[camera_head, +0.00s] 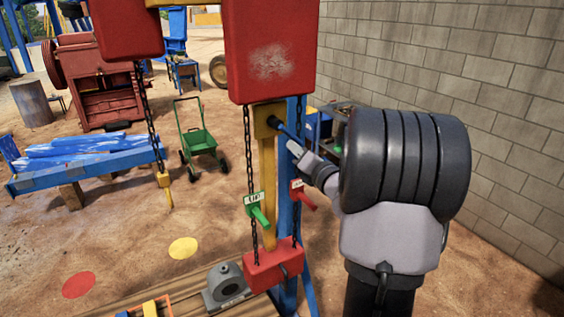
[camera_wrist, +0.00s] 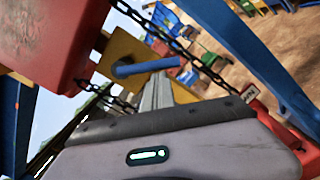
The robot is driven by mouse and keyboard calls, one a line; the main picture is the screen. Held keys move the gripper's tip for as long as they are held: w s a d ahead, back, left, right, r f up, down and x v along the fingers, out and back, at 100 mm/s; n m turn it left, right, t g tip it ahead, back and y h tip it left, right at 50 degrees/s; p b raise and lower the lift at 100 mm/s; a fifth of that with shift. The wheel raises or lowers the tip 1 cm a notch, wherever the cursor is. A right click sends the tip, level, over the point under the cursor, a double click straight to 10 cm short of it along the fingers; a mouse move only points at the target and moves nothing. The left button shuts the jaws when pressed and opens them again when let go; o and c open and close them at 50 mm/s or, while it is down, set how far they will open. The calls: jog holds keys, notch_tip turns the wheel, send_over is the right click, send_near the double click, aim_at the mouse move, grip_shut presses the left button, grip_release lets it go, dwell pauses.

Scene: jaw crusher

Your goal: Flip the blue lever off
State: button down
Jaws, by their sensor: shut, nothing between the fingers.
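The blue lever (camera_head: 287,131) sticks out from a yellow plate (camera_head: 266,117) on the upright post, just below the large red block. In the wrist view the blue lever (camera_wrist: 145,68) lies nearly level, pointing right. My gripper (camera_head: 296,150) is shut and empty, just below and right of the lever's free end in the head view. In the wrist view my gripper (camera_wrist: 157,90) points up toward the lever, its tips close to the lever's underside. I cannot tell whether they touch.
A green lever (camera_head: 259,213) with a label and a red lever (camera_head: 305,196) sit lower on the posts. Chains hang beside the post from the red block (camera_head: 273,50) to a lower red block (camera_head: 272,266). A grey block wall (camera_head: 500,120) stands at right.

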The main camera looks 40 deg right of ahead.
aim_at(302, 144)
jog(key=shift+s+d+r+n+y+b, duration=0.1)
jog(key=shift+d+r+n+b, duration=0.5)
jog(key=shift+n+b, duration=0.8)
jog(key=shift+s+d+r+n+y+b, duration=0.15)
jog(key=shift+d+r+n+b, duration=0.45)
jog(key=shift+n+b, duration=0.75)
jog(key=shift+s+d+r+n+y+b, duration=0.1)
jog(key=shift+d+r+n+b, duration=0.55)
jog(key=shift+n, duration=1.2)
jog(key=shift+a+r, duration=0.15)
jog(key=f+b, duration=0.1)
jog(key=s+f+b, duration=0.1)
jog(key=f+b, duration=0.2)
jog(key=shift+s+f+b, duration=0.35)
jog(key=shift+f, duration=0.05)
jog(key=b+v, duration=0.1)
jog(key=v, duration=0.8)
jog(key=shift+a+r, duration=0.2)
